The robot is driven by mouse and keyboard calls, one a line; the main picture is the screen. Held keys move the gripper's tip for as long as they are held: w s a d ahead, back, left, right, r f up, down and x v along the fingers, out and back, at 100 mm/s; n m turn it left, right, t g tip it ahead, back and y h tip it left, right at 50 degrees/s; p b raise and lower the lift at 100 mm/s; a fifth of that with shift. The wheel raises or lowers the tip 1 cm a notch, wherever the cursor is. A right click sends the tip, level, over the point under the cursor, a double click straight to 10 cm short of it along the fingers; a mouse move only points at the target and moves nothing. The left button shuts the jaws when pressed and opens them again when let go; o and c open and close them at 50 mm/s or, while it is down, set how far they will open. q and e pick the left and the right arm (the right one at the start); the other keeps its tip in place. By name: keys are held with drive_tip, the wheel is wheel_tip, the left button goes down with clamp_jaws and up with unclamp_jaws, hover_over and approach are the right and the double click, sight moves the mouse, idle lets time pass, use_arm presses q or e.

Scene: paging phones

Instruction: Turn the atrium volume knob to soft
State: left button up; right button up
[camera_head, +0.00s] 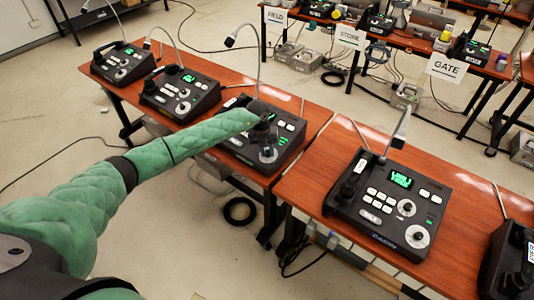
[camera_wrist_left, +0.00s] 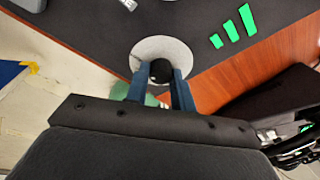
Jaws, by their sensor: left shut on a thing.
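My left arm reaches to the third paging console (camera_head: 284,149) from the left, and my left gripper (camera_head: 268,148) points down at its front knob. In the left wrist view my left gripper (camera_wrist_left: 160,78) has its two blue fingers on either side of a black round knob (camera_wrist_left: 160,70), shut on it. The knob sits on a pale grey dial plate (camera_wrist_left: 150,47), which also shows in the head view (camera_head: 268,156). The knob's pointer and the dial marks cannot be read. This console's label is hidden or too small to read. My right gripper is not in view.
Two similar consoles (camera_head: 124,62) (camera_head: 180,95) stand to the left. Another (camera_head: 388,208) stands on the right table (camera_head: 310,178), and part of one more (camera_head: 508,265) shows at the right edge. Thin gooseneck microphones rise behind the consoles. Green bars (camera_wrist_left: 232,27) show near the knob.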

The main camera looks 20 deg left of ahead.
use_arm(q)
drive_tip(key=n+h+b, duration=0.1)
drive_tip(key=n+b, duration=0.1)
drive_tip(key=n, duration=0.2)
drive_tip(key=shift+a+f+n+t, duration=0.1)
drive_tip(key=shift+n+t, duration=0.2)
drive_tip(key=shift+n, duration=0.5)
drive_tip(key=shift+s+n+t+b, duration=0.1)
drive_tip(key=shift+n+t+b, duration=0.25)
drive_tip(key=shift+n, duration=0.55)
drive_tip(key=shift+n+h, duration=0.3)
drive_tip(key=shift+n, duration=0.9)
drive_tip(key=shift+n+t, duration=0.45)
drive_tip(key=shift+n, duration=0.65)
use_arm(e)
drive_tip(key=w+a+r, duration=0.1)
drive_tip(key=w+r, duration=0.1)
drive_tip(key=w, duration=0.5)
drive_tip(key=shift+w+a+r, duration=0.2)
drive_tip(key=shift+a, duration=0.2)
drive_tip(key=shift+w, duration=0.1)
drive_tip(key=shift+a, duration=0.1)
use_arm(q)
drive_tip(key=o, duration=1)
drive_tip(key=shift+r+b, duration=0.2)
drive_tip(key=shift+b, duration=0.1)
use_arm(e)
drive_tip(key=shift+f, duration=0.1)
